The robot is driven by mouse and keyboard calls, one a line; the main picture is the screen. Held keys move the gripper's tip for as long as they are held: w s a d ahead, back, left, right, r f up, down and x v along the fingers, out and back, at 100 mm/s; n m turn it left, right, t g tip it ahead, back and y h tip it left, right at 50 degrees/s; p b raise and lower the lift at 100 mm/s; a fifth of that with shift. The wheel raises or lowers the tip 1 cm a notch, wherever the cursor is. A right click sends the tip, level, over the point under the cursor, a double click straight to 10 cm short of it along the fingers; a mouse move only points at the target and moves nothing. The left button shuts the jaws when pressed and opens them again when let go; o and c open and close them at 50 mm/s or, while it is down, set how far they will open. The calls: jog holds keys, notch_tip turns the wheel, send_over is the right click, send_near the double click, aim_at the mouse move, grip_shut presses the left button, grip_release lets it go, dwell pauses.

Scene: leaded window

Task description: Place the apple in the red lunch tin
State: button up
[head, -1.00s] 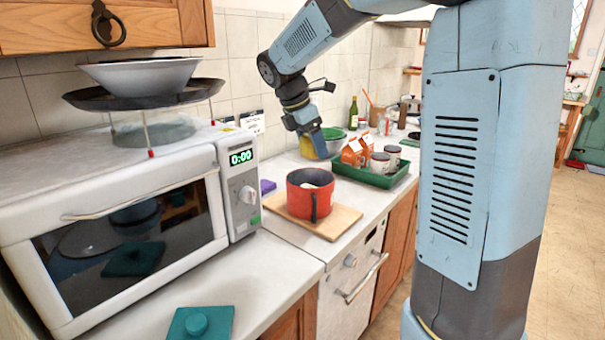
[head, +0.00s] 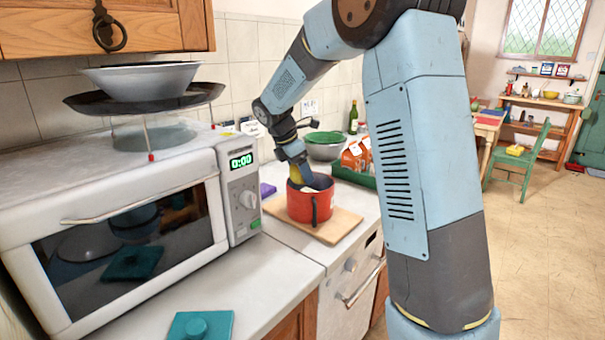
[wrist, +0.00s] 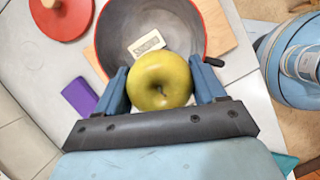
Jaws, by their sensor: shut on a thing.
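A yellow-green apple (wrist: 160,82) is held between the two fingers of my gripper (wrist: 162,88), seen in the wrist view. The red lunch tin (head: 310,207) stands on a wooden board in the head view. My gripper (head: 303,176) reaches down at the tin's opening. In the wrist view the open tin (wrist: 203,30) lies below the apple, and a small pale labelled block (wrist: 147,43) shows inside it. In the head view only a little yellow of the apple (head: 295,174) shows beside the finger. How deep the apple is relative to the rim is hard to tell.
The wooden board (head: 338,228) lies under the tin. A microwave (head: 120,220) stands at left. A purple block (wrist: 79,96) and a red round lid (wrist: 61,18) lie near the tin. A green tray (head: 352,177) with cartons is behind. A teal lid (head: 200,326) lies in front.

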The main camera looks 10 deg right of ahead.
jog(key=shift+f, duration=0.35)
jog(key=shift+f, duration=0.6)
